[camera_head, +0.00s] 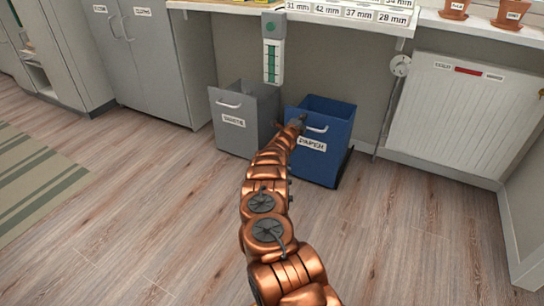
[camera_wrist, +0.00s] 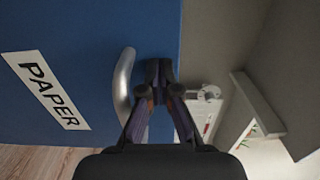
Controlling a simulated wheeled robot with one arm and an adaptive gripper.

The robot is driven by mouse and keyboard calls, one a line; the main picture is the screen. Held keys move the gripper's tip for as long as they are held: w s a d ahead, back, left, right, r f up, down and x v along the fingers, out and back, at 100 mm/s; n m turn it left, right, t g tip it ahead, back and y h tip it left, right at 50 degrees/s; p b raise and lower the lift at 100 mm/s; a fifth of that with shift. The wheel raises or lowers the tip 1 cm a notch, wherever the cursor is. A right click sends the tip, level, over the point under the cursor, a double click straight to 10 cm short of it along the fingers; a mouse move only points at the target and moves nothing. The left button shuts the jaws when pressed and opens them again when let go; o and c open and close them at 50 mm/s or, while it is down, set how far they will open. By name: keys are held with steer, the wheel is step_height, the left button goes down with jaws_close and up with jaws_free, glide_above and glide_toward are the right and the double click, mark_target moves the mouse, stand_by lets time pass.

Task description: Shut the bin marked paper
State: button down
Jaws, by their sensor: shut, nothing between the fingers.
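The blue bin marked PAPER (camera_head: 319,155) stands under the desk, pulled out with its open top showing. Its front has a white label and a pale curved handle (camera_head: 317,129). In the wrist view the blue front (camera_wrist: 90,45) fills the left side, with the label (camera_wrist: 46,90) turned sideways and the metal handle (camera_wrist: 123,88) close beside my fingers. My gripper (camera_head: 299,121) is at the upper left of the bin's front. In the wrist view my gripper (camera_wrist: 158,72) is shut and empty, next to the handle; I cannot tell whether it touches.
A grey bin (camera_head: 245,120) with its own label and handle stands just left of the blue one. A white radiator (camera_head: 450,115) is on the wall at right, grey cabinets (camera_head: 165,60) at left. The wooden floor (camera_head: 400,225) in front is clear.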

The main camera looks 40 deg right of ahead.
steer(key=shift+s+d+r, duration=0.25)
steer(key=shift+d+r, duration=0.05)
steer(key=shift+r, duration=0.2)
steer(key=p+v, duration=0.7)
steer(key=v, duration=0.7)
steer(key=shift+w+a+f, duration=0.3)
steer(key=shift+a+f, duration=0.05)
steer(key=shift+f, duration=0.1)
